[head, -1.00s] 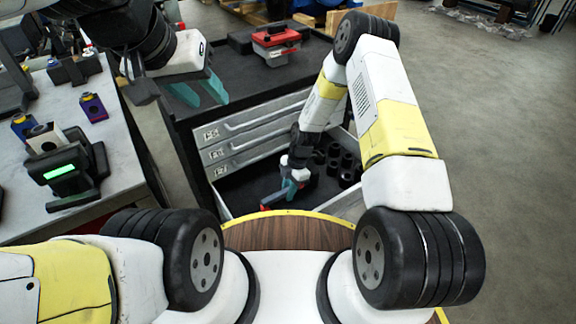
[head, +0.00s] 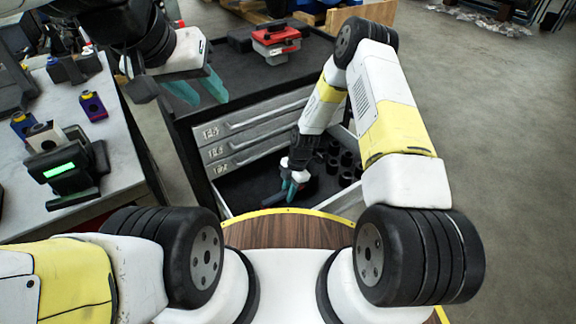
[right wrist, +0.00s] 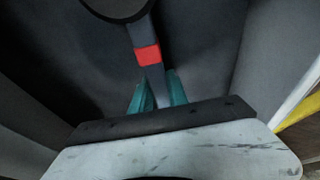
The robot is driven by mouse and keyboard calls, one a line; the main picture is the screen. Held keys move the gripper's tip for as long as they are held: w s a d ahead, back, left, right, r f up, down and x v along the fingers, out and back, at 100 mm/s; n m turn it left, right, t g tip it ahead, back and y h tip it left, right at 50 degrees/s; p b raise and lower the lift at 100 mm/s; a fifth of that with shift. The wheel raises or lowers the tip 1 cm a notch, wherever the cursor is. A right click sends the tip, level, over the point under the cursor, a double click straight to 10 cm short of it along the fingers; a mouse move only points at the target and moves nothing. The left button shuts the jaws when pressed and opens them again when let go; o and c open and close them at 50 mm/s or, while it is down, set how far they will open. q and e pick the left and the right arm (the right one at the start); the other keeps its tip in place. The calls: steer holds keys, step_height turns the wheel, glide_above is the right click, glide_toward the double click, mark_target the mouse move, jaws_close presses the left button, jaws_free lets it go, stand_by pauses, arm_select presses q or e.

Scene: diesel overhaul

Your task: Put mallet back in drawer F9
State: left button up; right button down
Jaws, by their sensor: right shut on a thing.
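The mallet shows in the right wrist view, with a dark round head (right wrist: 118,8) at the top and a grey handle with a red band (right wrist: 147,54). My right gripper (right wrist: 157,92) is shut on the handle, with its teal fingers on both sides of it. In the head view my right gripper (head: 289,192) reaches down inside the open bottom drawer (head: 240,189), low over its dark floor. The mallet is mostly hidden there by the gripper. I cannot tell whether it touches the floor. My left gripper (head: 200,90) is open and empty above the cabinet's left side.
Several black cylindrical parts (head: 346,160) stand in the drawer's right part. Closed drawers (head: 255,130) are above it. A red and grey case (head: 276,43) sits on the black cabinet top (head: 225,60). A grey bench (head: 120,150) with a green-lit device (head: 62,170) stands at left.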

steer(key=shift+f, duration=0.3)
steer(key=c, duration=1.2)
jaws_free()
